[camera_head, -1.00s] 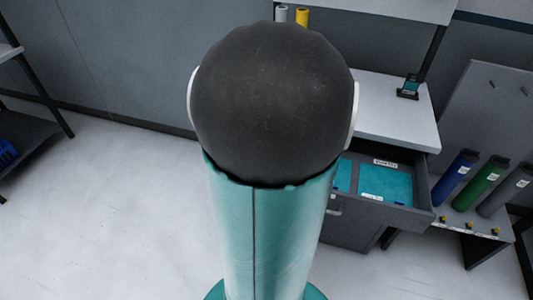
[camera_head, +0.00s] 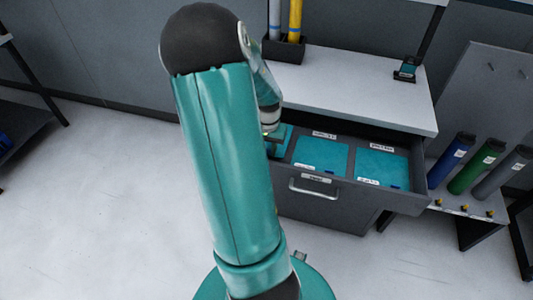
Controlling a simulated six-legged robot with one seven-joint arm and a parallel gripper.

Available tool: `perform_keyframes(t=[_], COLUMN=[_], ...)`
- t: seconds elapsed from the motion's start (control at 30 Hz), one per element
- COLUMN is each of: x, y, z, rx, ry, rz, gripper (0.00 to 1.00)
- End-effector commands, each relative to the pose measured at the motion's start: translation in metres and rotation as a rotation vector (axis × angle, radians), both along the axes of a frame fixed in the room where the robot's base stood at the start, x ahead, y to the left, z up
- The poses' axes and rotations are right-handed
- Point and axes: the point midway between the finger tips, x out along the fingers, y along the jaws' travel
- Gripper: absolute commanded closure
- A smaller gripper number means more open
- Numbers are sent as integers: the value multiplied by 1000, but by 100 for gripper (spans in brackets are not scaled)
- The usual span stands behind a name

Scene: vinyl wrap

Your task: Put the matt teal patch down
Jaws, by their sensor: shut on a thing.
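The open drawer (camera_head: 418,196) under the bench holds flat teal patches in labelled compartments. One teal patch (camera_head: 321,155) lies in the middle compartment and another (camera_head: 381,168) in the right one. My gripper (camera_head: 271,134) shows only in part, low over the drawer's left end, behind my own arm. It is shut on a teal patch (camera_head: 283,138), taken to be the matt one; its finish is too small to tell. My arm hides the left part of this patch and of the drawer. I cannot tell whether the held patch touches the drawer floor.
The white bench top (camera_head: 350,88) above the drawer is mostly clear. A dark holder with a white and a yellow roll (camera_head: 295,20) stands at its back left. A small dark stand (camera_head: 406,68) is at its right. Blue, green (camera_head: 477,166) and grey rolls lean on a low shelf at right.

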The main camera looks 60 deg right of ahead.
Motion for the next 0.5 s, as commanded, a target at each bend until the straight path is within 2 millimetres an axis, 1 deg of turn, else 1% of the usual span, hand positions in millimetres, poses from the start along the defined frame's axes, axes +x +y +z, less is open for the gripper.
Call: perform_keyframes(t=[0.17, 0.3, 0.37, 0.5], x=[7, 7, 7, 7], y=[-6, -5, -6, -6], z=[-12, -33, -39, -41], rx=[2, 4, 2, 0], ry=[1, 3, 1, 0], rz=[1, -1, -1, 0], gripper=[100, 100, 100, 100])
